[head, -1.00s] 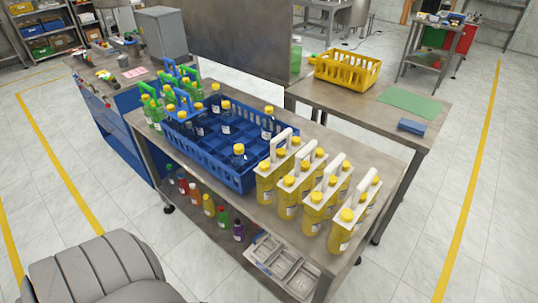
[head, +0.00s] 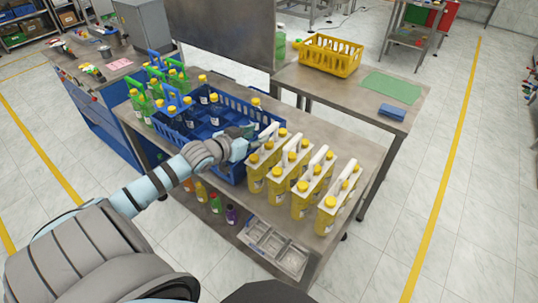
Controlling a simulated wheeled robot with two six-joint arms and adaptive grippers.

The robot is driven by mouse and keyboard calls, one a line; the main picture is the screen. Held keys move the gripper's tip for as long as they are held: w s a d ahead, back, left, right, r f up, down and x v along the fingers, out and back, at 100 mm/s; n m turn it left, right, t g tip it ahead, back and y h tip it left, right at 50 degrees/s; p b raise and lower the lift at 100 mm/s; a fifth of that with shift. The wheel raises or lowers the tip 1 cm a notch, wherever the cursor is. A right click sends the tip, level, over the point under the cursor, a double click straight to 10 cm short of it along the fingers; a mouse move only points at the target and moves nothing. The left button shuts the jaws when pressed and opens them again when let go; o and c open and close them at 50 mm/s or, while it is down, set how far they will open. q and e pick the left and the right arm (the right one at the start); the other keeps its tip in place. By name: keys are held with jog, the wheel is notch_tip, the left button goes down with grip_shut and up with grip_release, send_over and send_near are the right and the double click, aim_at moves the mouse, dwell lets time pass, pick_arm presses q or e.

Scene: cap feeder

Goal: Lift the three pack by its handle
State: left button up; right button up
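Several three packs of yellow bottles, each with a white carry handle, stand upright in a row on the front right of the metal table. The nearest to my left gripper (head: 256,141) is the leftmost pack (head: 257,178), with its white handle (head: 269,131). Others are the second pack (head: 281,190), the third pack (head: 304,203) and the rightmost pack (head: 326,218). My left gripper is beside the leftmost pack's handle, over the crate's right end. Its fingers are small and partly hidden, so I cannot tell whether they touch the handle. My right gripper is out of view.
A blue crate (head: 181,148) with yellow-capped bottles fills the table's middle, left of the packs. Green bottle packs (head: 141,105) stand at its far left end. A yellow crate (head: 330,55), green mat (head: 392,88) and blue block (head: 392,110) lie on the back table. Loose bottles and a metal tray (head: 276,247) are below.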

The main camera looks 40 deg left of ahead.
aim_at(269, 131)
pick_arm(q)
jog(key=shift+w, duration=0.5)
jog(key=x, duration=0.2)
jog(key=d+b+x, duration=0.1)
jog(key=x, duration=0.1)
jog(key=shift+w, duration=0.4)
jog(key=shift+w+f, duration=0.1)
jog(key=shift+w, duration=0.05)
grip_shut()
